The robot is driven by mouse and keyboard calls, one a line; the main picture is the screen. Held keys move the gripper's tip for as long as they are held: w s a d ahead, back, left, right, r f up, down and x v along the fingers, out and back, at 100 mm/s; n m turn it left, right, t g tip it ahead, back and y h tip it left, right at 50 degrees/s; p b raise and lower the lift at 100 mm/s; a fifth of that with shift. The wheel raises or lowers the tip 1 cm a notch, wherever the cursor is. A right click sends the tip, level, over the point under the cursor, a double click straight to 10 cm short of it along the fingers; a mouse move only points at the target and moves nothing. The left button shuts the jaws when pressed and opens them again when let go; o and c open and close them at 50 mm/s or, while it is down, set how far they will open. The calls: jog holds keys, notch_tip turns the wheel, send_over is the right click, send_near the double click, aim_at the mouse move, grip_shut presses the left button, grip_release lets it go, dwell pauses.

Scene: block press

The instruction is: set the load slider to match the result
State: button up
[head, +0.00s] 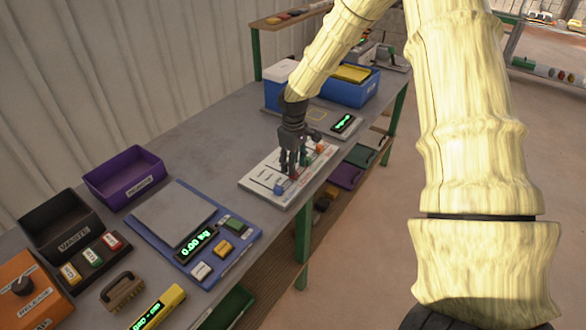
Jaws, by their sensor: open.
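A white slider panel (255,180) lies on the grey bench, with several small coloured knobs. A blue knob (278,189) is at its near end and an orange-red knob (320,147) at its far end. The labels are too small to read, so I cannot tell which is the load slider. My gripper (290,173) points down over the panel's middle, its fingers apart, and hides part of it. I cannot tell whether it touches a knob. A small display (343,123) with green characters, too small to read, stands beyond the panel.
A blue scale (240,237) reading 0.00 kg sits left of the panel. Blue crates (345,92) stand behind.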

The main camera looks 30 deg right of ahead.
jog(key=shift+f+p, duration=0.3)
jog(key=shift+f, duration=1.35)
jog(key=shift+c, duration=0.5)
grip_shut()
